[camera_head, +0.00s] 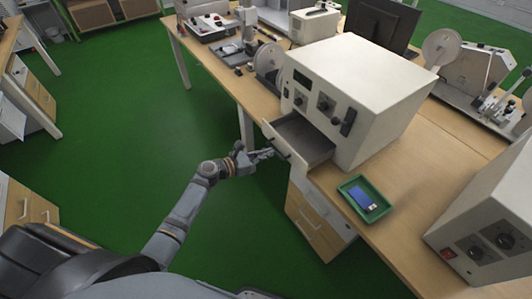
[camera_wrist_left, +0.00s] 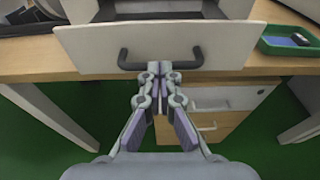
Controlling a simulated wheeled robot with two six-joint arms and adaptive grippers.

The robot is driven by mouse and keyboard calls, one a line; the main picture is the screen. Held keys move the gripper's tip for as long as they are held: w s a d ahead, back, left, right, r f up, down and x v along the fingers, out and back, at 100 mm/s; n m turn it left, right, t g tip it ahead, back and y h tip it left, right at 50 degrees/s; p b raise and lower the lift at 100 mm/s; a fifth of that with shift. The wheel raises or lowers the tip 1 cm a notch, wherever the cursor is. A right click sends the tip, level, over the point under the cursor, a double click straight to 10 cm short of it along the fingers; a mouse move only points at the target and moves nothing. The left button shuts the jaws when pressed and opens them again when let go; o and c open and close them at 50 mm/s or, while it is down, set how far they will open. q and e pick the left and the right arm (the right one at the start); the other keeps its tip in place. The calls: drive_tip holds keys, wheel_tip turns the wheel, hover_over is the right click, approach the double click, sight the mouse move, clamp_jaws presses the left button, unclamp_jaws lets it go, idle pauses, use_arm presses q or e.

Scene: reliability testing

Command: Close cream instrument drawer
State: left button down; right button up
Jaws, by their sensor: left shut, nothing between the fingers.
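The cream instrument (camera_head: 352,85) stands on the wooden bench, and its drawer (camera_head: 303,141) is pulled out towards the left. In the left wrist view the drawer front (camera_wrist_left: 95,47) faces me, with a dark bar handle (camera_wrist_left: 125,60). My left gripper (camera_head: 268,153) is just in front of the drawer front in the head view. In the left wrist view its fingers (camera_wrist_left: 160,70) are together at the middle of the handle, with nothing between them. I cannot tell whether the fingertips touch the handle. My right gripper is not in view.
A wooden drawer cabinet (camera_head: 316,222) stands under the bench. Another cream instrument (camera_head: 490,225) stands at the right. Green floor is open at the left.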

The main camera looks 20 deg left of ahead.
sight(296, 144)
use_arm(q)
drive_tip(key=r+b+x, duration=0.1)
drive_tip(key=x, duration=0.3)
drive_tip(key=b+x, duration=0.1)
drive_tip(key=x, duration=0.4)
drive_tip(key=r+b+x, duration=0.1)
drive_tip(key=x, duration=0.3)
drive_tip(key=shift+w+d+r, duration=0.2)
drive_tip(key=shift+w+d, duration=0.05)
drive_tip(key=shift+w, duration=0.35)
drive_tip(key=shift+w+d+r, duration=0.1)
drive_tip(key=shift+r, duration=0.15)
drive_tip(key=shift+r, duration=0.1)
